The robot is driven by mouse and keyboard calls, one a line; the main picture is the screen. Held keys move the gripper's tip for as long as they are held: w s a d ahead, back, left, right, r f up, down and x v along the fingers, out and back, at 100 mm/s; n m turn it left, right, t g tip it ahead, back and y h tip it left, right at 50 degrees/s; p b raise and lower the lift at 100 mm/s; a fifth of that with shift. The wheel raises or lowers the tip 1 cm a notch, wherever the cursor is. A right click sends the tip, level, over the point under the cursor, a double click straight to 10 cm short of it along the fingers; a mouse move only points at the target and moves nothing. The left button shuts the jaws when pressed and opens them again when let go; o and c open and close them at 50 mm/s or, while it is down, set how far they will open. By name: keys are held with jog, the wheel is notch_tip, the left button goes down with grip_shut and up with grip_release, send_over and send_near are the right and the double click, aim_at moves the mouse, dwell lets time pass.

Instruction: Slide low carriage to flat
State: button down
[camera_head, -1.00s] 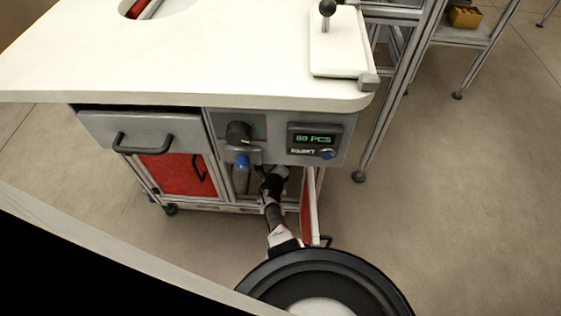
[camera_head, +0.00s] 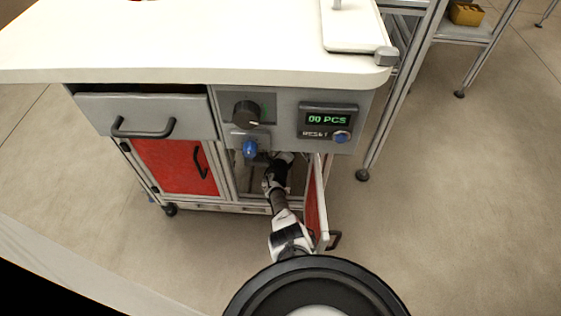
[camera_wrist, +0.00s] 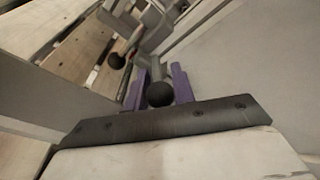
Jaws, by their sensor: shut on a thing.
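In the wrist view, the two purple fingers of my gripper (camera_wrist: 157,88) are on either side of a black ball knob (camera_wrist: 160,95) and shut on it. The knob sits on a grey lever or bar behind it, which looks like part of the low carriage; most of the carriage is hidden. A second black ball knob (camera_wrist: 116,61) on a rod stands apart at upper left. In the head view, my arm reaches into the open lower compartment (camera_head: 241,180) of the cabinet; the gripper itself is hidden there by the arm and the dark interior.
The open red door (camera_head: 316,200) stands close to the right of my arm. A closed red door (camera_head: 170,165) and a slightly open drawer (camera_head: 150,115) are at left. A blue knob (camera_head: 249,149) hangs above the opening. Slatted wood (camera_wrist: 75,52) shows in the wrist view.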

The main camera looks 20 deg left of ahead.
jog(key=b+x, duration=0.2)
jog(key=shift+w+a, duration=0.2)
jog(key=shift+w, duration=0.1)
jog(key=shift+w+r, duration=0.15)
jog(key=shift+r, duration=0.2)
jog(key=c, duration=1.2)
grip_release()
jog(key=shift+f, duration=0.1)
jog(key=shift+o, duration=0.2)
jog(key=p+v, duration=0.9)
jog(key=v, duration=0.4)
jog(key=shift+s, duration=0.4)
